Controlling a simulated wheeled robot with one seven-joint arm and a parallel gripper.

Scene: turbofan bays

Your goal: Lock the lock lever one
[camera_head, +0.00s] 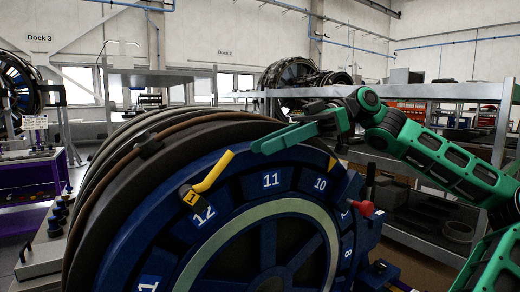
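The yellow lock lever one (212,172) sits on the upper left rim of the blue round turbofan face. Its base bears a "1" and lies just above the number 12. Its handle tilts up and to the right, standing out from the rim. My gripper (262,146), on my green arm, is to the right of the lever, over the top of the rim near the number 11. It appears apart from the lever. Its fingers show side-on as one flat green shape, so any gap between them is hidden.
The blue face (225,238) carries numbered plates. A small yellow piece (332,163) and a red knob (365,208) are on its right side. Metal shelving (440,93) stands behind my arm. A purple cart (28,190) is at the left. Open air lies above the lever.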

